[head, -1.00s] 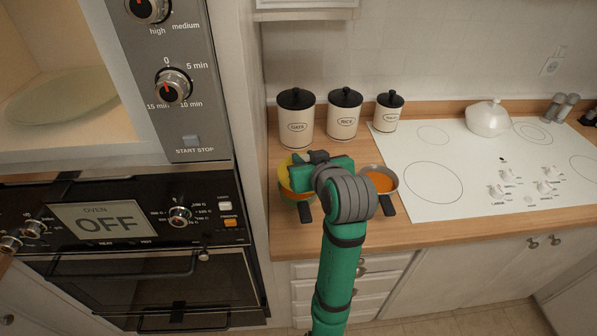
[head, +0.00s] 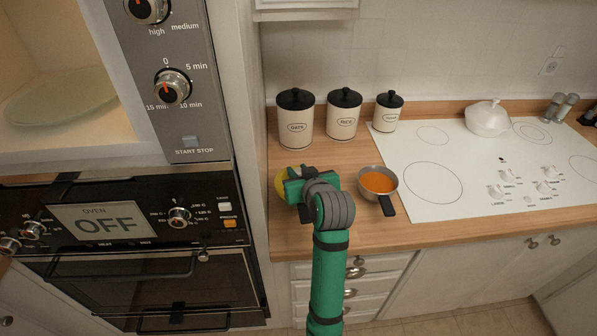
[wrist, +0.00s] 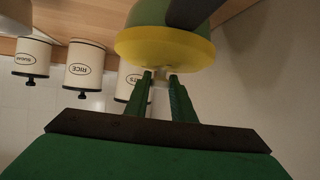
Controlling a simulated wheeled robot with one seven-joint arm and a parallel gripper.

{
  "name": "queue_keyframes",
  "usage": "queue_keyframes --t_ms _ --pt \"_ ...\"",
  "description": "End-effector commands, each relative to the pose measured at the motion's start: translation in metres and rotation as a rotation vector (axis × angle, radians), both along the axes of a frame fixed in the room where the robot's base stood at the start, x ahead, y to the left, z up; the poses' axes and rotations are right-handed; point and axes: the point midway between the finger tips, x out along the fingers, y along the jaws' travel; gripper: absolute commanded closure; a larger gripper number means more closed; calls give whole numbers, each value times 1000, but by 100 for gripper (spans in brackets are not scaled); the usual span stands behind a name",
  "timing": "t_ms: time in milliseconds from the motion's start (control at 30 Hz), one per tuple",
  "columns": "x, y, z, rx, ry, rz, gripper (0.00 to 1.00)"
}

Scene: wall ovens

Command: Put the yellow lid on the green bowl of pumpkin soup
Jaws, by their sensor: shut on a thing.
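The yellow lid (wrist: 165,52) is in the wrist view, which looks upside down. My gripper (wrist: 160,74) is shut on the lid's small knob. The green bowl (wrist: 145,14) lies directly beyond the lid, and the lid covers its opening in this view. I cannot tell whether the rim is fully seated. The soup inside is hidden. In the head view, a sliver of the yellow lid (head: 280,184) shows left of my gripper (head: 293,178), which hides most of the bowl.
A grey pan of orange soup (head: 377,183) stands to the right, its dark handle pointing forward. Black-lidded canisters (head: 344,116) stand behind. The white cooktop (head: 440,180) is further right, and the oven cabinet (head: 250,130) is close on the left.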

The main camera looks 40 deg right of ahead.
Motion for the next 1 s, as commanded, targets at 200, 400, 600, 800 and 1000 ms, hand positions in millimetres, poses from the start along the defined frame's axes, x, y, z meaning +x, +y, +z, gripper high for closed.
queue_keyframes --t_ms 200,400,600,800,1000 --pt "0 0 -3 1 0 0 100" --pt "0 0 -8 1 0 0 100" --pt "0 0 -9 0 0 1 59" --pt "0 0 -9 0 0 0 59" --pt "-2 0 3 -2 -1 0 59"
